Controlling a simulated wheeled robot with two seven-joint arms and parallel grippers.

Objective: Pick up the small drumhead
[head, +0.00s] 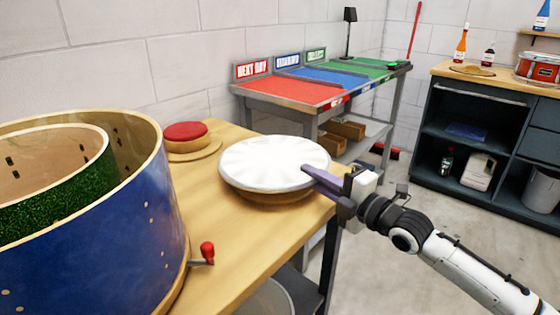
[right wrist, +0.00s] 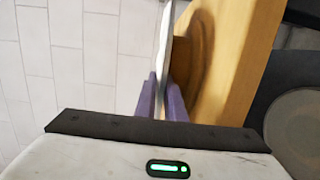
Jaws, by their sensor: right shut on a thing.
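The small drumhead (head: 274,162) is a white disc near the right edge of the wooden bench (head: 228,222). It appears level, just above a round wooden piece (head: 270,195); I cannot tell whether they touch. My right gripper (head: 318,178) comes from the right, its purple fingers shut on the drumhead's right rim. In the right wrist view the drumhead shows edge-on as a thin pale strip (right wrist: 166,50) between the fingers (right wrist: 160,103). My left gripper is in neither view.
A large blue drum shell (head: 105,240) with a green shell (head: 60,195) inside fills the left. A red round pad (head: 185,135) sits behind. A red-handled crank (head: 206,253) is at the front. A sorting table (head: 300,92) stands beyond; floor at right is clear.

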